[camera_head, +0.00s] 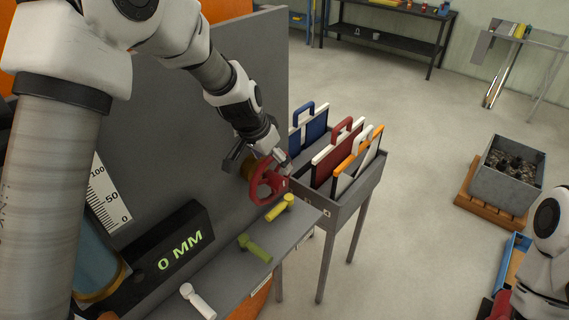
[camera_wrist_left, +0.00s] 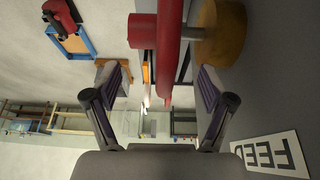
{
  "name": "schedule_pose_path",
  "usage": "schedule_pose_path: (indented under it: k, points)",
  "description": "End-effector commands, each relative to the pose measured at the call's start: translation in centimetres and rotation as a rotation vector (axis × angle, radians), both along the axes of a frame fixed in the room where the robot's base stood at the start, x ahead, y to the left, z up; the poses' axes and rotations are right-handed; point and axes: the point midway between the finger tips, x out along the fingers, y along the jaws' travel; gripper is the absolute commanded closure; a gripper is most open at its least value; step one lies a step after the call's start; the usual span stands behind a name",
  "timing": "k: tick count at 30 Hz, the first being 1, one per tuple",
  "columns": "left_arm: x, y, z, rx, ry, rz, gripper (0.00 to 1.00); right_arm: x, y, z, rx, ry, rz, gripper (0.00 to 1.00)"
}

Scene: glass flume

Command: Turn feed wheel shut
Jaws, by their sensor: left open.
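The red feed wheel (camera_head: 267,178) is mounted on a brass-coloured hub (camera_wrist_left: 218,40) on the grey upright panel. My left gripper (camera_head: 284,163) is at the wheel's upper right rim, partly covering it. In the left wrist view the fingers (camera_wrist_left: 159,78) are spread wide. The wheel's red rim (camera_wrist_left: 170,45) shows in the gap between them, with clear space to both fingers. A white label reading FEED (camera_wrist_left: 272,154) is on the panel beside the wheel. Of my right arm only white links show at the right edge; its gripper is out of view.
A shelf below the wheel carries yellow (camera_head: 279,207), olive (camera_head: 255,248) and white (camera_head: 197,300) handles. A black display (camera_head: 180,264) reads 0 MM. A grey rack (camera_head: 345,206) of coloured, handled panels stands close right of the wheel. A grey bin (camera_head: 507,181) sits farther right; open floor lies between.

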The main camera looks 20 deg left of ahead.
Motion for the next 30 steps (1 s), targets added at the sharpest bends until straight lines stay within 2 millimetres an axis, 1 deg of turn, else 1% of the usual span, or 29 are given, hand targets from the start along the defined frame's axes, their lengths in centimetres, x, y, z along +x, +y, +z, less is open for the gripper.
schedule_pose_path:
  k: [1, 3, 6, 9, 13, 19, 20, 21, 23, 24, 26, 30]
  points:
    - [0.2, -0.1, -0.6, 0.0, 0.004, 0.001, 0.18, -0.1, 0.0, 0.5, 0.0, 0.002, 0.0, 0.49]
    - [0.7, -0.3, -2.0, 0.001, 0.007, 0.001, 0.18, -0.1, 0.0, 0.9, 0.0, 0.003, 0.0, 0.49]
    - [1.5, -0.6, -4.0, 0.002, 0.008, 0.001, 0.18, -0.1, 0.0, 1.4, 0.0, 0.003, 0.0, 0.49]
    - [2.2, -0.8, -5.5, 0.001, 0.006, 0.001, 0.18, -0.1, 0.0, 1.6, 0.0, 0.003, 0.0, 0.49]
    - [2.5, -0.9, -6.4, 0.001, 0.004, 0.0, 0.18, 0.0, 0.0, 1.7, 0.0, 0.001, 0.0, 0.49]
    - [2.5, -0.9, -6.6, 0.001, 0.004, 0.001, 0.18, 0.0, 0.0, 1.6, 0.0, 0.002, 0.0, 0.49]
    - [2.5, -0.9, -6.6, 0.001, 0.004, 0.001, 0.28, 0.0, 0.0, 1.6, 0.0, 0.002, 0.0, 0.49]
    - [2.5, -0.9, -6.5, 0.001, 0.004, 0.001, 0.42, 0.0, 0.0, 1.6, 0.0, 0.002, 0.0, 0.49]
    - [2.5, -0.9, -6.5, 0.001, 0.004, 0.001, 0.64, 0.0, 0.0, 1.6, 0.0, 0.002, 0.0, 0.49]
    - [2.5, -0.9, -6.5, 0.001, 0.004, 0.001, 0.78, 0.0, 0.0, 1.6, 0.0, 0.002, 0.0, 0.49]
    - [2.5, -0.9, -6.5, 0.001, 0.004, 0.001, 0.99, 0.0, 0.0, 1.6, 0.0, 0.002, 0.0, 0.49]
    - [2.5, -0.9, -6.5, 0.002, 0.006, 0.0, 1.0, 0.0, 0.0, 1.6, 0.0, 0.002, 0.0, 0.49]
